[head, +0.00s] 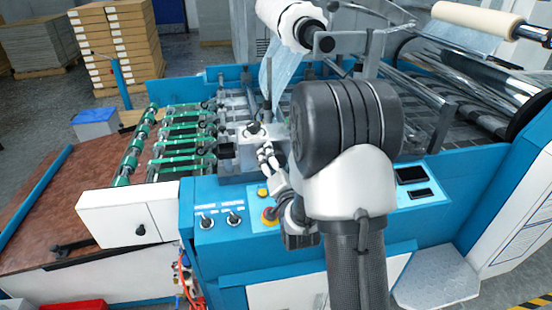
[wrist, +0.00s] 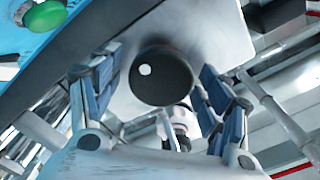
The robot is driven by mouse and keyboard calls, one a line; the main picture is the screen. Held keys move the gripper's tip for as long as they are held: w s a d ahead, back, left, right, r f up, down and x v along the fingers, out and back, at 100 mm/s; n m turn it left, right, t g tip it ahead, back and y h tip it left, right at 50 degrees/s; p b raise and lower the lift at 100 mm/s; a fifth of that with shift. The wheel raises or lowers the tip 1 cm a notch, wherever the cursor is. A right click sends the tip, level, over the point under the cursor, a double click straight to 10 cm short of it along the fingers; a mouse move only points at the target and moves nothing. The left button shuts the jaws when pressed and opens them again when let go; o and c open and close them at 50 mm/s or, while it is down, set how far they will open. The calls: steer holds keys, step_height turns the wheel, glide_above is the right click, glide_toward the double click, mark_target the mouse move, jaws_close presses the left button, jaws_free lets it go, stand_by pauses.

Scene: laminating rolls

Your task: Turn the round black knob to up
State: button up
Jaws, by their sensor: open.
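The round black knob (wrist: 161,76) shows in the wrist view on a pale grey plate, with a white dot on the left part of its face. My gripper (wrist: 159,64) is open, with one blue-padded finger on each side of the knob. Gaps show between the fingers and the knob, so it is not clasped. In the head view my gripper (head: 267,156) is beside the grey metal unit at the machine's middle, and a dark round part (head: 254,129) on that unit looks like the knob. My wrist hides part of this area.
Green-belted rollers (head: 185,142) are to the left. A film roll (head: 290,24) hangs above. A green button (wrist: 45,15) shows in the wrist view.

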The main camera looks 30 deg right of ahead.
steer(key=shift+s, duration=0.1)
steer(key=shift+c, duration=0.5)
steer(key=c, duration=1)
steer(key=shift+o, duration=0.2)
